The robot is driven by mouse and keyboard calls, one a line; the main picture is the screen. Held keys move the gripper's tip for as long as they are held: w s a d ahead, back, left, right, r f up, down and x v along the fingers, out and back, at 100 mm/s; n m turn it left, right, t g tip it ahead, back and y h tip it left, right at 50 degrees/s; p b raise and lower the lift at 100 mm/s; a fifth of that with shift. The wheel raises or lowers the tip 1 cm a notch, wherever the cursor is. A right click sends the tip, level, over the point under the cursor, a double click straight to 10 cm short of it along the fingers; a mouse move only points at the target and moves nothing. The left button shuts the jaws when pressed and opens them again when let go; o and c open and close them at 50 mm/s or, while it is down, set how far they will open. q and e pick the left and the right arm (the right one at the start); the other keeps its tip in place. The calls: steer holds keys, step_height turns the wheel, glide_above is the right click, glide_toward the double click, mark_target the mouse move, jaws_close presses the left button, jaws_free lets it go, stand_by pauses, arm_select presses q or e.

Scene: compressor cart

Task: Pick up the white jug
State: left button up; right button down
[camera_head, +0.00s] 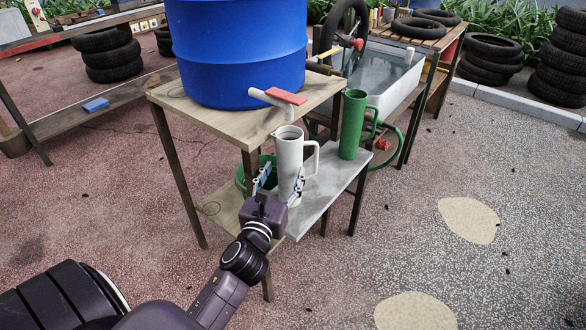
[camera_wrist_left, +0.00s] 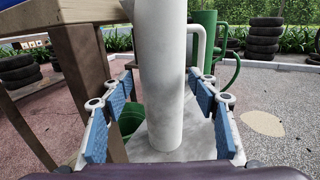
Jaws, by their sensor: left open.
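The white jug (camera_head: 289,160) stands upright on a grey shelf (camera_head: 333,181), under the tap of the blue barrel, with its handle to the right. My left gripper (camera_head: 279,181) is at the jug's near side, with one finger to each side of its lower body. In the left wrist view the jug (camera_wrist_left: 161,85) rises between the open blue-padded fingers of the left gripper (camera_wrist_left: 160,122). Gaps show between the jug and both pads. The jug's top is cut off in that view. My right gripper is not in view.
A green jug (camera_head: 352,125) stands on the shelf behind and right of the white one. The blue barrel (camera_head: 238,50) with its red-handled tap (camera_head: 284,97) is on the wooden table (camera_head: 215,121). A green bucket (camera_head: 242,181) sits lower, left of the white jug.

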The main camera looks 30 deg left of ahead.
arm_select(q)
steer(key=x, duration=0.5)
steer(key=shift+w+d+f+b, duration=0.1)
steer(key=shift+w+b, duration=0.1)
steer(key=shift+b, duration=0.1)
steer(key=c, duration=1.4)
jaws_close()
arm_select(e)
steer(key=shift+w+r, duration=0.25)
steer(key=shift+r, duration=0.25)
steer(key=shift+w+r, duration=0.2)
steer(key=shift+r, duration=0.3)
arm_select(q)
steer(key=shift+r, duration=0.4)
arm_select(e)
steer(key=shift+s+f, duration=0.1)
